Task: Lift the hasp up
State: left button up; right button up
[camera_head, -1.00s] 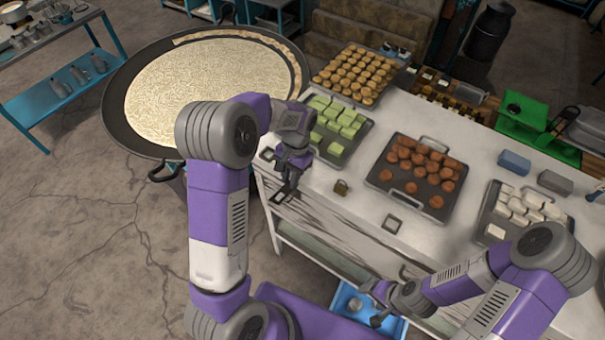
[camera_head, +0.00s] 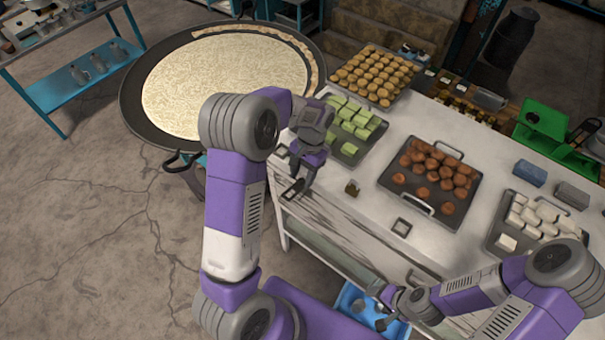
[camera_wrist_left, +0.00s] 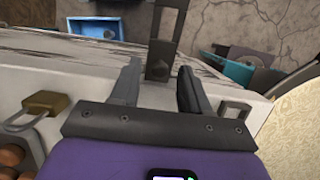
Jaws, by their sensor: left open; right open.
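The hasp (camera_head: 293,190) is a dark metal strap with a slot at the worktable's front left edge. In the left wrist view the hasp (camera_wrist_left: 164,50) stands upright in the picture, in line with the gap between the fingers. My left gripper (camera_head: 303,177) is open just above the hasp, with nothing held. In the wrist view its two fingers (camera_wrist_left: 157,75) lie on either side of the hasp's near end. Contact cannot be told. My right gripper (camera_head: 382,308) is open and empty, low in front of the table, above a blue bin.
A brass padlock (camera_head: 352,188) lies on the white worktable (camera_head: 345,215), right of the left gripper. Square metal plates (camera_head: 401,227) sit on the top. Trays of green blocks (camera_head: 349,150) and brown pieces (camera_head: 432,209) stand behind. A large round pan (camera_head: 133,98) is at the left.

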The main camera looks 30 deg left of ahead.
pick_arm(q)
jog(key=v, duration=0.7)
jog(key=shift+r+b, duration=0.3)
jog(key=shift+b, duration=0.05)
pick_arm(e)
jog(key=shift+f, duration=0.35)
pick_arm(q)
jog(key=shift+f, duration=0.1)
